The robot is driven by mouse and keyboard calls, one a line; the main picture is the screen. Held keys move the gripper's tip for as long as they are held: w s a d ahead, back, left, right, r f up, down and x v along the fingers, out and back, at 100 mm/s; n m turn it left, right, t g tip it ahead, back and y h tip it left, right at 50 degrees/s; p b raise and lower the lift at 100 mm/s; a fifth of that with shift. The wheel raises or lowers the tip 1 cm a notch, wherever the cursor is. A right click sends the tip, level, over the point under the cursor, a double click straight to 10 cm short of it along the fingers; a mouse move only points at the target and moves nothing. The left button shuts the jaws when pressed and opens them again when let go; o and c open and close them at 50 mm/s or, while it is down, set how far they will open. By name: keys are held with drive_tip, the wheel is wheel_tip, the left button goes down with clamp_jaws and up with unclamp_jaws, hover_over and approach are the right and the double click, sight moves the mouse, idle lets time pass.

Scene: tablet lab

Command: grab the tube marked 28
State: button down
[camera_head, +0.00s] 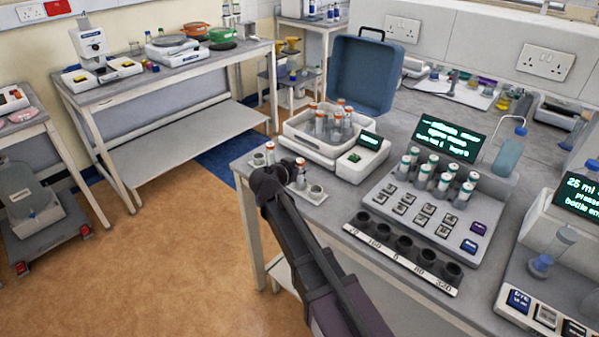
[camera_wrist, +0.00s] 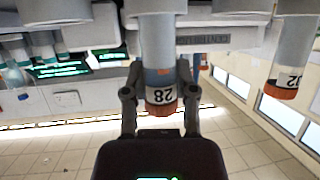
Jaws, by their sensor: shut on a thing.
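The tube marked 28 (camera_wrist: 161,97) has an orange cap and a white label. It shows upside down in the wrist view. My gripper (camera_wrist: 160,104) is shut on it, with one finger on each side near the cap. The tube's far end meets a grey cylinder at the top of the picture; I cannot tell whether it still sits in it. In the head view my gripper (camera_head: 272,180) is at the small white rack (camera_head: 313,197) on the bench's left edge. Two capped tubes show there, one behind my gripper and one to its right; I cannot tell which is 28.
A white tray (camera_head: 293,131) with several orange-capped tubes stands behind the rack. A console (camera_head: 418,222) with several green-capped tubes is to the right, with a row of dark cups (camera_head: 404,245) before it. Another orange-capped tube (camera_wrist: 284,90) is at the wrist view's right.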

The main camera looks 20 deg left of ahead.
sight(301, 159)
drive_tip(key=shift+r, duration=0.15)
wheel_tip(301, 159, up, 3)
drive_tip(key=p, duration=0.3)
drive_tip(key=s+d+r+p, duration=0.1)
drive_tip(key=s+p, duration=0.1)
drive_tip(key=s, duration=1.4)
drive_tip(key=shift+d+r, duration=0.3)
drive_tip(key=shift+d, duration=0.05)
